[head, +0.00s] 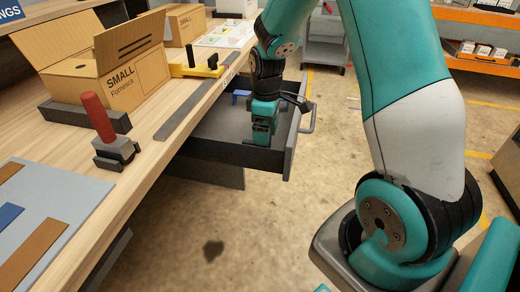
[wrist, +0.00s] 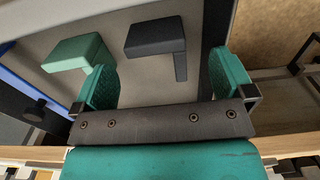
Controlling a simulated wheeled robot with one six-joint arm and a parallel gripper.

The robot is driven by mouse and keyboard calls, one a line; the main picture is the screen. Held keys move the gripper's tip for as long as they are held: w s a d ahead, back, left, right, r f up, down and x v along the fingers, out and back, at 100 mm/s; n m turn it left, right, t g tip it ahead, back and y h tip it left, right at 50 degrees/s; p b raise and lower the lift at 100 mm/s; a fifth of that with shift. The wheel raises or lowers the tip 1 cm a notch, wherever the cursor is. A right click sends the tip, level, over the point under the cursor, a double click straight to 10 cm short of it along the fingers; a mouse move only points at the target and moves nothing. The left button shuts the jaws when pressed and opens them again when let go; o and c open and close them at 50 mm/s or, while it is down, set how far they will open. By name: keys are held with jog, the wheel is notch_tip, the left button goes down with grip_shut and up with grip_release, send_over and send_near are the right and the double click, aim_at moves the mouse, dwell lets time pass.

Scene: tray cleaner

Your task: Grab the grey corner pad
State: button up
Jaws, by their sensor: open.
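The grey corner pad (wrist: 158,36) is a dark L-shaped piece lying on the floor of the open drawer (head: 291,150). In the wrist view it lies at the top, ahead of the gap between my fingers and a little left of its middle. My gripper (wrist: 165,75) is open, with its two green fingers apart and nothing between them. In the head view my gripper (head: 262,122) points down into the drawer, and the grey pad cannot be made out there.
A green corner pad (wrist: 78,52) lies left of the grey one, close to my left finger. A blue piece (head: 241,96) is in the drawer. The drawer walls surround my gripper. The workbench (head: 150,165) at left carries a cardboard box (head: 130,75) and a red-handled tool (head: 98,118).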

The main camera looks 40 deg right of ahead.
jog(key=shift+w+f+b, duration=0.15)
jog(key=shift+w+f, duration=0.05)
jog(key=shift+f, duration=1.4)
jog(key=shift+w+f+b, duration=0.15)
jog(key=shift+w+f, duration=0.05)
jog(key=shift+f, duration=1.35)
jog(key=shift+c, duration=0.5)
jog(key=c, duration=0.8)
jog(key=shift+r, duration=0.1)
